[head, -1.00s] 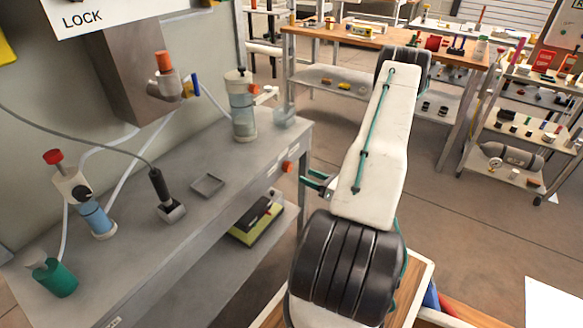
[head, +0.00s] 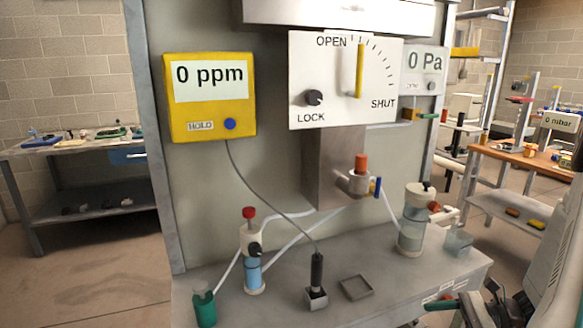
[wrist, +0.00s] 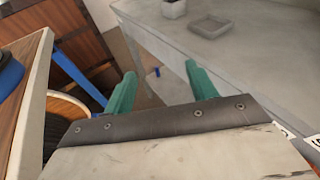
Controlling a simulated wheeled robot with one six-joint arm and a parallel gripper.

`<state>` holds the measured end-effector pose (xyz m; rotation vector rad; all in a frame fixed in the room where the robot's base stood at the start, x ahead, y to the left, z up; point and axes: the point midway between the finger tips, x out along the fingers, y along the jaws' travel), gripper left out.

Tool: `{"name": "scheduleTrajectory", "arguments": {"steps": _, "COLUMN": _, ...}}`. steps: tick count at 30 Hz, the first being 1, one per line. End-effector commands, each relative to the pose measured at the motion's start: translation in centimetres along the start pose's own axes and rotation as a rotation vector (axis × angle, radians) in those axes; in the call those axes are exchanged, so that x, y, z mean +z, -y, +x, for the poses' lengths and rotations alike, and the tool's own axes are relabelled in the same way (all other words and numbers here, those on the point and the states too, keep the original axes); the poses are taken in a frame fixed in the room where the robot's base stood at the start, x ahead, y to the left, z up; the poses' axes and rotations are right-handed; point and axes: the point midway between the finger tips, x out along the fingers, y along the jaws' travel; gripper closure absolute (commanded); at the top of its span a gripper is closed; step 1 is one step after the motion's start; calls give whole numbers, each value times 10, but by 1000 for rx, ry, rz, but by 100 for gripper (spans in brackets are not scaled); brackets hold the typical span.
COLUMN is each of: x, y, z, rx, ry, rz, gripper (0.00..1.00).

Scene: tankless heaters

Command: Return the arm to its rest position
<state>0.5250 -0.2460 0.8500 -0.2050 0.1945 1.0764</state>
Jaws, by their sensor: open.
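My gripper (wrist: 160,86) shows in the wrist view with its two green fingers spread apart and nothing between them. Past the fingers are the floor and the lower part of the grey bench. In the head view, part of my arm is at the lower right corner, with a green finger (head: 428,305) near the bench's front edge. The rest of the arm is cut off by the frame.
A yellow meter (head: 210,97) reads 0 ppm. A wooden edge (wrist: 28,95) lies left of my gripper.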

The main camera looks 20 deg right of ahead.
Motion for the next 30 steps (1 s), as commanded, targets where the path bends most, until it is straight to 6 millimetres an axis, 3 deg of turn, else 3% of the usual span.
{"name": "scheduleTrajectory", "arguments": {"steps": 1, "x": 21, "y": -5, "z": 8, "rx": 89, "ry": -46, "rz": -67, "gripper": 43}}
{"name": "scheduleTrajectory", "arguments": {"steps": 3, "x": 44, "y": -17, "z": 17, "rx": 211, "ry": -104, "rz": -154, "gripper": 43}}
{"name": "scheduleTrajectory", "arguments": {"steps": 9, "x": 101, "y": -50, "z": 34, "rx": 532, "ry": -271, "rz": -415, "gripper": 43}}
{"name": "scheduleTrajectory", "arguments": {"steps": 21, "x": 190, "y": -108, "z": 46, "rx": 1045, "ry": -588, "rz": -977, "gripper": 43}}
{"name": "scheduleTrajectory", "arguments": {"steps": 30, "x": 247, "y": -145, "z": 51, "rx": 1249, "ry": -783, "rz": -1428, "gripper": 43}}
